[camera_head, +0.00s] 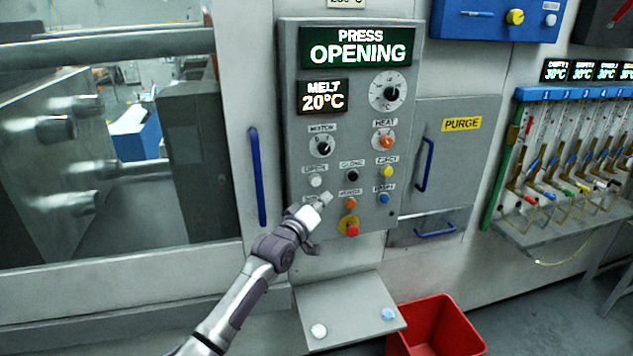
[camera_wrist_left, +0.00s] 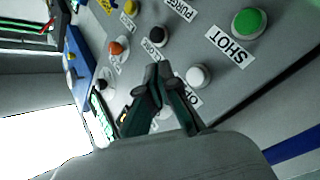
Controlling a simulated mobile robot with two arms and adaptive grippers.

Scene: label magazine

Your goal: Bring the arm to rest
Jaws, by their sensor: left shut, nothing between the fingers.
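My left arm comes in from the lower left in the head view. Its gripper (camera_head: 324,199) is shut and empty in front of the lower left part of the grey control panel (camera_head: 293,110). In the left wrist view the closed fingers (camera_wrist_left: 160,78) point at the panel between the white button (camera_wrist_left: 198,76) and the black button (camera_wrist_left: 157,36). A green button (camera_wrist_left: 250,22) labelled SHOT is at the upper right there; the gripper hides it in the head view. I cannot tell whether the fingertips touch the panel. My right gripper is not in view.
The press display (camera_head: 357,46) reads OPENING and the melt display (camera_head: 323,96) 20°C. A blue door handle (camera_head: 257,176) is left of the panel. Below are a grey shelf (camera_head: 345,305) and a red bin (camera_head: 438,325).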

